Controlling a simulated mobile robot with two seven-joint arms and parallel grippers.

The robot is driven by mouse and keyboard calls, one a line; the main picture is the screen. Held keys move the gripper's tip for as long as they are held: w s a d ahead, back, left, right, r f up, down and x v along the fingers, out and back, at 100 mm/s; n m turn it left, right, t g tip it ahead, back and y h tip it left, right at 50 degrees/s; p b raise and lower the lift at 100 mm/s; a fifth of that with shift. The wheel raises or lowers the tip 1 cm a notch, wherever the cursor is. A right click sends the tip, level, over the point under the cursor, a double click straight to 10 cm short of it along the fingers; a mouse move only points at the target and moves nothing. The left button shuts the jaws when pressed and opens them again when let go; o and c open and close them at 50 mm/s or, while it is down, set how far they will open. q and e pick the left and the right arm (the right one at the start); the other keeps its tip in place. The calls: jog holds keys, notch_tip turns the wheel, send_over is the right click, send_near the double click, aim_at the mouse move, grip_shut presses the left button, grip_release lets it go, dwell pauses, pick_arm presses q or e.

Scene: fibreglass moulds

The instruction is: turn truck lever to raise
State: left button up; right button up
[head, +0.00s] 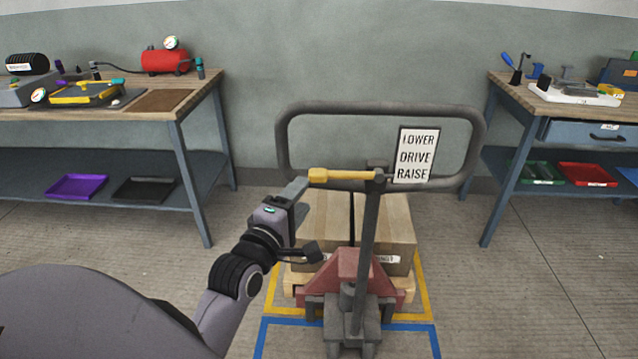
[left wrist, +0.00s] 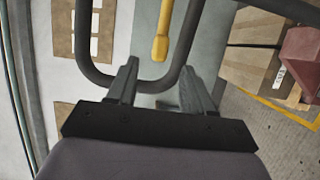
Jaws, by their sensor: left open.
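The truck's yellow lever (head: 343,176) sticks out to the left from its dark pivot at the top of the truck's handle post (head: 368,240), roughly level. Its thicker end points left. A white sign (head: 416,156) on the handle loop reads LOWER, DRIVE, RAISE from top to bottom. My left gripper (head: 302,199) is open and empty, just below and left of the lever's free end. In the left wrist view the lever (left wrist: 161,38) shows ahead, between the lines of my left gripper's fingers (left wrist: 158,75) and beyond their tips, apart from them. My right gripper is not in view.
The dark handle loop (head: 283,140) surrounds the lever area and passes close to my left gripper. Cardboard boxes (head: 400,225) stand on a pallet behind the red truck body (head: 350,265). Workbenches stand left (head: 200,88) and right (head: 505,90); open floor lies between.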

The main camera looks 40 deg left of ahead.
aim_at(315, 179)
pick_arm(q)
jog(key=shift+w+a+p, duration=0.1)
jog(key=shift+w+a, duration=0.1)
jog(key=shift+w, duration=0.9)
jog(key=shift+w+a+p, duration=0.15)
jog(key=shift+w+a, duration=0.1)
jog(key=shift+w, duration=0.85)
jog(key=shift+w+a+p, duration=0.1)
jog(key=shift+w+a, duration=0.1)
jog(key=shift+w, duration=0.9)
grip_shut()
